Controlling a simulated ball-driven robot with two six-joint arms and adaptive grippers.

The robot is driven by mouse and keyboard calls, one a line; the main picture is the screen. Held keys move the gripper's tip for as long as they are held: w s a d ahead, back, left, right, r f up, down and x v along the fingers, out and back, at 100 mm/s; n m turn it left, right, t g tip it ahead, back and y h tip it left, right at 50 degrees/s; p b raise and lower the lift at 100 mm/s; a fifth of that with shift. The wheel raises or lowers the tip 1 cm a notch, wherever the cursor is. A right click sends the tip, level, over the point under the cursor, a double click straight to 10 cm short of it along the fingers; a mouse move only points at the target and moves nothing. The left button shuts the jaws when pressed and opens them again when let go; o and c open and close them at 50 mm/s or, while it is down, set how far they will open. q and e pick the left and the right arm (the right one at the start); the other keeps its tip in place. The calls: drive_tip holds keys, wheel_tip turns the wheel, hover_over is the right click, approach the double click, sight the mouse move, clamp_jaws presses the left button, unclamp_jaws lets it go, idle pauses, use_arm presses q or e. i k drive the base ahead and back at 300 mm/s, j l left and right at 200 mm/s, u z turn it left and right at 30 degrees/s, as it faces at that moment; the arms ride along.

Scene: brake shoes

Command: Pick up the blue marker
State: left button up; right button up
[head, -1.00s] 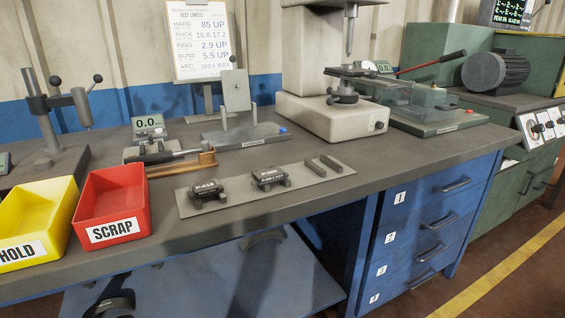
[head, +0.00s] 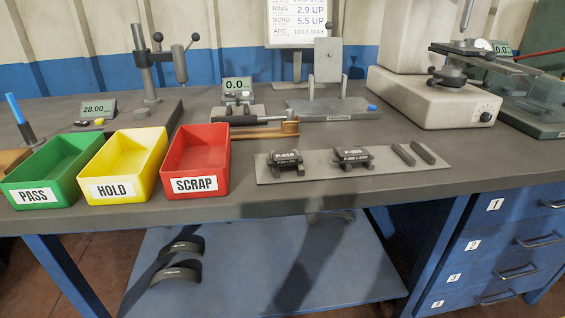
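A slim blue stick that looks like the blue marker (head: 14,107) stands at the far left of the bench in the head view. It leans slightly, with its lower end in a small dark holder (head: 28,133). It is behind the green PASS bin (head: 44,192). Nothing touches its upper part. Neither of my grippers shows in the view.
The yellow HOLD bin (head: 121,189) and red SCRAP bin (head: 200,184) stand beside the green bin along the front edge. A grey plate (head: 330,173) with brake pads lies right of them. Gauges and fixtures stand behind. Bare bench top lies at the right front.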

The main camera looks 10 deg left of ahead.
sight(9, 97)
drive_tip(key=u, duration=1.65)
drive_tip(key=i+j+z, duration=0.15)
drive_tip(key=i, duration=0.3)
drive_tip(key=i+j+z, duration=0.15)
drive_tip(key=i+j, duration=0.3)
